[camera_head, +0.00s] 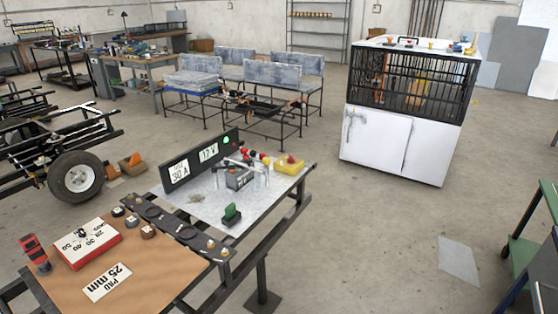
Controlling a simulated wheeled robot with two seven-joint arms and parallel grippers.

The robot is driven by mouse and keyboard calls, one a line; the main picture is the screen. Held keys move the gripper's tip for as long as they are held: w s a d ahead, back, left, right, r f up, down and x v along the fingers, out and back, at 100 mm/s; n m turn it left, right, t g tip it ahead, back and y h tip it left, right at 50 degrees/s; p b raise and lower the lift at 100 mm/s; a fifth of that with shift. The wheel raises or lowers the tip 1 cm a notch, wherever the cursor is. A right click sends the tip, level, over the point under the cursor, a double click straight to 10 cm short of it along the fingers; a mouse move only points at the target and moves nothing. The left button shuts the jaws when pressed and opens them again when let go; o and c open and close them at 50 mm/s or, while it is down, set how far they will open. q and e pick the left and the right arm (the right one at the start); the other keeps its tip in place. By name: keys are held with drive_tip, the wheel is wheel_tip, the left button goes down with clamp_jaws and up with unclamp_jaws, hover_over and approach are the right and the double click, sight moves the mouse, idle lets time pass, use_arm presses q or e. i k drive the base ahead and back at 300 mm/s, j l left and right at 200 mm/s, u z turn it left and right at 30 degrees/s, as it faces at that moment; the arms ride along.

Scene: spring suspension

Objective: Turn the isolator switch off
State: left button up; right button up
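A yellow box with a red knob on top (290,164) sits at the far right corner of the metal-topped bench and looks like the isolator switch. The knob is too small to tell its position. A black panel (186,166) stands along the back of the bench, with a sign reading "30 A", a "12 V" display and a bright green round light (226,140). Neither of my grippers is in view.
Several small parts, a grey box (238,176) and a green block (232,213) are on the metal top. The brown mat (150,265) holds a red-and-white box (88,243) and a red tool (35,253). Right of the bench the floor is mostly clear, up to a white cabinet (378,140).

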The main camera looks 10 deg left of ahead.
sight(291, 160)
drive_tip(key=i+u, duration=0.1)
drive_tip(key=i, duration=0.25)
drive_tip(key=i+l+u, duration=0.15)
drive_tip(key=i+l, duration=1)
drive_tip(key=i, duration=0.05)
